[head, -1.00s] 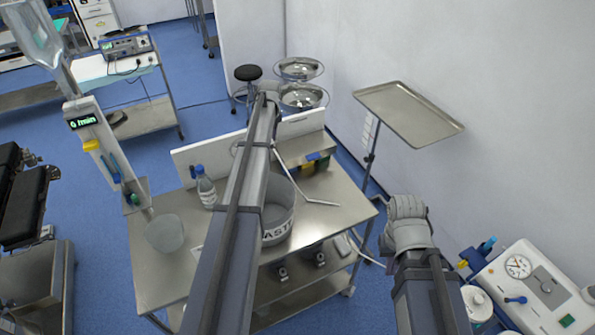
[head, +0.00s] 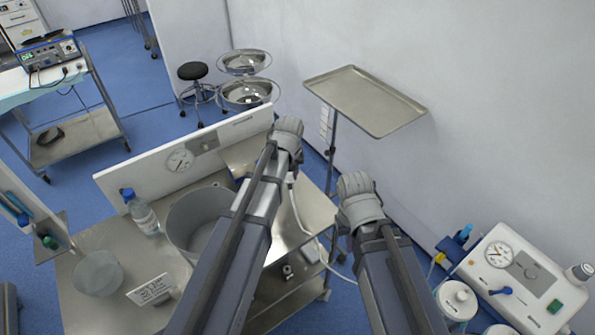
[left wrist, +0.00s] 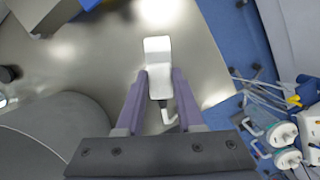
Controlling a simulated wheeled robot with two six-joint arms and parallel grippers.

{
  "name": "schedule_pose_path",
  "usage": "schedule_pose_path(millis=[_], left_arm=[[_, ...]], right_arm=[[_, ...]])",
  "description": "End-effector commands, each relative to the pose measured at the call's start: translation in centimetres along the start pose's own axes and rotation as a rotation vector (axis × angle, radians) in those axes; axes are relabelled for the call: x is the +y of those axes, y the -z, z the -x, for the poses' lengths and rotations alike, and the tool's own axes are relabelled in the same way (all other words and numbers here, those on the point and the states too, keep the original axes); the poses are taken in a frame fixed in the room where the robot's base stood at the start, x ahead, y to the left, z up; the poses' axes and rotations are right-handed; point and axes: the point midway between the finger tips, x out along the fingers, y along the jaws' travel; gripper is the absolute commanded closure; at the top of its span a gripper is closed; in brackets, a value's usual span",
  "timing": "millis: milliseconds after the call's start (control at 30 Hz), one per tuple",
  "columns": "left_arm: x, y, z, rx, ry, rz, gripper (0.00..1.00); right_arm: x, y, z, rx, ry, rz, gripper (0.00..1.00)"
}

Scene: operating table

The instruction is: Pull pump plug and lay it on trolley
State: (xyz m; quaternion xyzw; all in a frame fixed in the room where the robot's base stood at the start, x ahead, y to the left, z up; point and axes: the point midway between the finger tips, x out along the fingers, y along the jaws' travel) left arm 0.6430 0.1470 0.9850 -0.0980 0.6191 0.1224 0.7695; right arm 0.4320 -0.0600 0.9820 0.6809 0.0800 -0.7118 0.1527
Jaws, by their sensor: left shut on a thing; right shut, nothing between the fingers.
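My left gripper (head: 287,128) is over the back right part of the steel trolley (head: 110,240). In the left wrist view, my left gripper (left wrist: 160,88) is shut on the white plug (left wrist: 158,60), one finger on each side. A short white cord bends from the plug's near end. The plug is over bare steel near the trolley's edge; I cannot tell whether it touches. In the head view the plug is hidden behind my arm. My right gripper (head: 356,185) is right of the trolley, shut and empty, with its fingertips hidden.
A white gauge panel (head: 125,185) stands along the trolley's back. A grey bucket (head: 183,220), bottle (head: 143,213), clear bowl (head: 98,275) and sign (head: 150,290) stand on top. A tray stand (head: 365,98) is behind. A white gauge unit (head: 515,265) is at right.

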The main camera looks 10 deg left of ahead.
Motion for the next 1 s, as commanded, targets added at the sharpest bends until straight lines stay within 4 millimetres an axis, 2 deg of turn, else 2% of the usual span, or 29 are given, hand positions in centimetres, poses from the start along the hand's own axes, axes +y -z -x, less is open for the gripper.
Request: schedule_pose_path(millis=[33,133,367,567,1000], left_arm=[[-0.5,1.4,-0.2,0.000,0.005,-0.020,1.00],[-1.2,2.3,-0.1,0.000,0.010,-0.043,1.00],[-1.5,2.4,-0.1,0.000,0.011,-0.050,1.00],[-1.4,2.5,-0.9,0.000,0.011,-0.049,1.00],[-1.4,3.5,-5.3,0.000,0.011,-0.048,1.00]], right_arm=[[-0.1,0.0,-0.5,0.000,0.000,0.000,1.00],[-0.1,0.0,-0.6,0.000,0.000,0.000,1.00],[-0.1,0.0,-0.7,0.000,0.000,0.000,1.00],[-0.1,0.1,-1.5,0.000,0.000,0.000,1.00],[-0.6,0.3,-5.9,0.000,0.000,0.000,1.00]])
